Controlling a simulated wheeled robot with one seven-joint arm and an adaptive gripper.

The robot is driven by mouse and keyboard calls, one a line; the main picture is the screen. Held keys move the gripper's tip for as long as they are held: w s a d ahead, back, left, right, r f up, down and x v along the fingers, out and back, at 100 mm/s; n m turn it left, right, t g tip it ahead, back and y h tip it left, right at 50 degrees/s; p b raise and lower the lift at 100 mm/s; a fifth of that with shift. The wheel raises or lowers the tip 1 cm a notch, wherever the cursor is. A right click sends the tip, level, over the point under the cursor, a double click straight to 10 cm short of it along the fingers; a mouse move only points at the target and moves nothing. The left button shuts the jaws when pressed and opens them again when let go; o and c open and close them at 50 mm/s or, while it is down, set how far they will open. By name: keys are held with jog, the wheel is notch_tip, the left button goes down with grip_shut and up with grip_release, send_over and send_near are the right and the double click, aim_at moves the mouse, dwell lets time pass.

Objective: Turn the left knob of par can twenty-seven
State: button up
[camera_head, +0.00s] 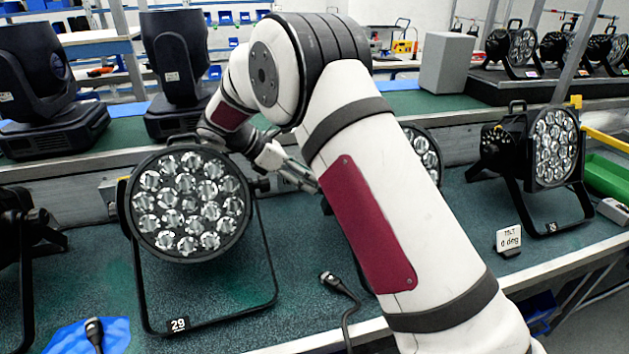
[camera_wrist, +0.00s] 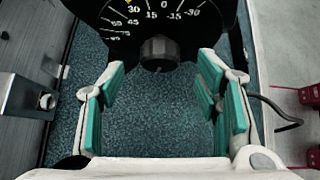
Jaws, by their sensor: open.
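My arm crosses the head view, and my gripper (camera_head: 298,174) is small there, partly behind the arm, right of the par can labelled 29 (camera_head: 190,205). A second par can (camera_head: 425,150) is mostly hidden behind my arm; its label does not show. In the wrist view my gripper (camera_wrist: 162,70) is open, with teal pads on both fingers and nothing between them. A dark faceted knob (camera_wrist: 158,52) lies just beyond the fingertips, near the middle of the gap. It sits below a black angle dial (camera_wrist: 150,22). I cannot read which par can it belongs to.
Another par can (camera_head: 553,150) stands at the right on the blue-green bench (camera_head: 455,215), behind a small tilt card (camera_head: 508,240). A black cable (camera_head: 340,288) lies in front. In the wrist view a metal bracket (camera_wrist: 30,97) is at left.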

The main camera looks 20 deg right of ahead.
jog(key=v, duration=0.8)
jog(key=shift+a+r, duration=0.1)
jog(key=shift+r, duration=0.1)
jog(key=s+d+r+m+y+p, duration=0.25)
jog(key=s+d+r+m, duration=0.2)
jog(key=s+r, duration=0.35)
jog(key=s+d+r+m+y+p, duration=0.1)
jog(key=s+d+r+m+y, duration=0.35)
jog(key=s, duration=0.65)
jog(key=s+m+t+y+p, duration=0.2)
jog(key=s+m, duration=0.8)
jog(key=s, duration=1.3)
jog(key=shift+s+d+t+y+p, duration=0.3)
jog(key=shift+t+y, duration=0.1)
jog(key=shift+t, duration=0.6)
